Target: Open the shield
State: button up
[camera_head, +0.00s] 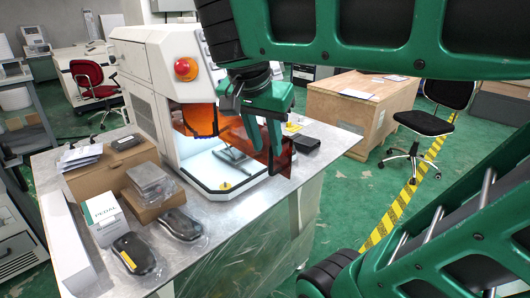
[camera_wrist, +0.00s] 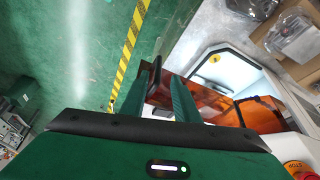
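The shield is a see-through orange panel (camera_head: 286,158) on the front of the white machine (camera_head: 170,75). It stands out from the machine's right front side, and the front opening shows the lit white work area. More orange shield (camera_head: 199,117) shows at the left of the opening. My gripper (camera_head: 268,148) points down at the shield's outer part. In the wrist view, my gripper's two green fingers (camera_wrist: 160,85) are apart, with the dark edge of the orange shield (camera_wrist: 205,98) showing between and beyond them. Whether either finger touches it is unclear.
The machine stands on a metal table (camera_head: 215,215). Boxes (camera_head: 100,180) and two wrapped dark devices (camera_head: 182,224) lie at the left. A black item (camera_head: 305,144) lies right of the shield. A wooden crate (camera_head: 355,105) and a black chair (camera_head: 425,123) stand beyond; green floor lies right.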

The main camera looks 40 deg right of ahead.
jog(key=v, duration=0.6)
dwell(0.5)
